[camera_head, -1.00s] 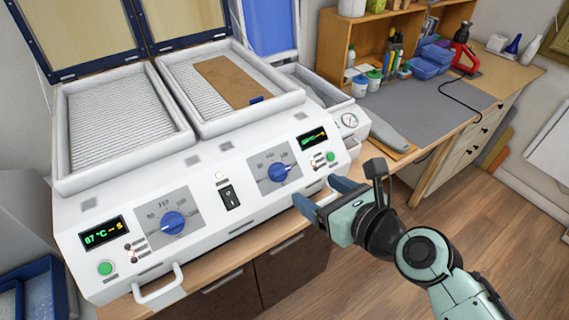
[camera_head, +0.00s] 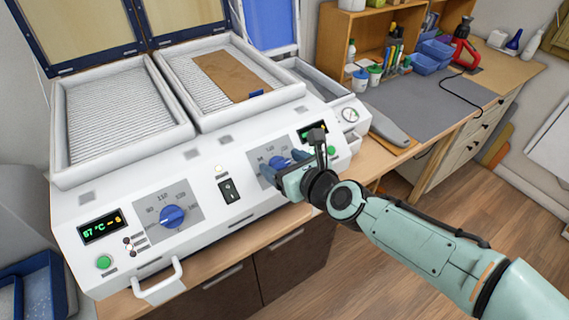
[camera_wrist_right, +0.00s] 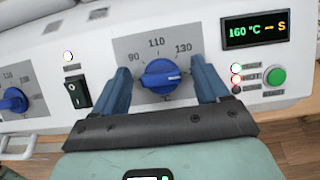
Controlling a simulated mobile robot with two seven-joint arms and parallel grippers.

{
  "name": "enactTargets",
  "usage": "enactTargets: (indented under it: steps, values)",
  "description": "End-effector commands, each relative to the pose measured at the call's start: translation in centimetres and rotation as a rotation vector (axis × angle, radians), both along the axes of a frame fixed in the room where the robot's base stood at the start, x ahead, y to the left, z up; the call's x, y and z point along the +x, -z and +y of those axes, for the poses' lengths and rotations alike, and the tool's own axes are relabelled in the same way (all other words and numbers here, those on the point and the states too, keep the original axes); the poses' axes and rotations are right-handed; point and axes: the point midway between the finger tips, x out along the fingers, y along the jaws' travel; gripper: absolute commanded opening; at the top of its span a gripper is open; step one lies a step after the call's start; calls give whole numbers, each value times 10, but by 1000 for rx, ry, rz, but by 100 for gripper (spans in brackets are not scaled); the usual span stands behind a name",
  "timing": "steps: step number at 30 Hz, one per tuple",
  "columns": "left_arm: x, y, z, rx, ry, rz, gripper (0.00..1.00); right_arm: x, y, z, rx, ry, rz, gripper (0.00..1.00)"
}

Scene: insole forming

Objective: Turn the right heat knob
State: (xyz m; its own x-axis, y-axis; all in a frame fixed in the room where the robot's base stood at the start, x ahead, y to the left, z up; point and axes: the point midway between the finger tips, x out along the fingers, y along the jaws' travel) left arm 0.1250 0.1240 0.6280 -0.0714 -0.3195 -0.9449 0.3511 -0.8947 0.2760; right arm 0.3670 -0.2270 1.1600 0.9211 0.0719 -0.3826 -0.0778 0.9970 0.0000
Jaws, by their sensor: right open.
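The right heat knob (camera_wrist_right: 161,77) is a blue dial on a grey scale plate, showing 90, 110 and 130 in the right wrist view. In the head view the knob (camera_head: 280,162) is partly hidden by my right gripper (camera_head: 281,170). In the right wrist view my right gripper (camera_wrist_right: 164,82) is open, with one blue finger on each side of the knob. Gaps show between the fingers and the knob. The right display (camera_wrist_right: 255,29) reads 160 °C. My left gripper is not in view.
The left heat knob (camera_head: 172,216), a black rocker switch (camera_head: 229,191) and a green button (camera_head: 104,262) are on the same white panel. A brown sheet (camera_head: 232,76) lies in the right heating tray. A white handle (camera_head: 160,284) sticks out at the lower left.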

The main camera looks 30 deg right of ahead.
Motion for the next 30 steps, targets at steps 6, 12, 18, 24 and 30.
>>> enactTargets:
  steps: [6, 12, 18, 24, 30]
  values:
    - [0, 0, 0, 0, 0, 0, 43, 0, 0, 0, 0, 0, 0, 74]
    - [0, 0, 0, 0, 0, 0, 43, 0, 0, 0, 0, 0, 0, 18]
    - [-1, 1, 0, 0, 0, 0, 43, 0, 0, 0, -5, -6, 0, 18]
    - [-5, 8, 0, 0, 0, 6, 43, 0, 1, 0, -40, -48, -4, 18]
    - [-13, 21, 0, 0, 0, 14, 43, 0, 2, 0, -127, -145, -12, 18]
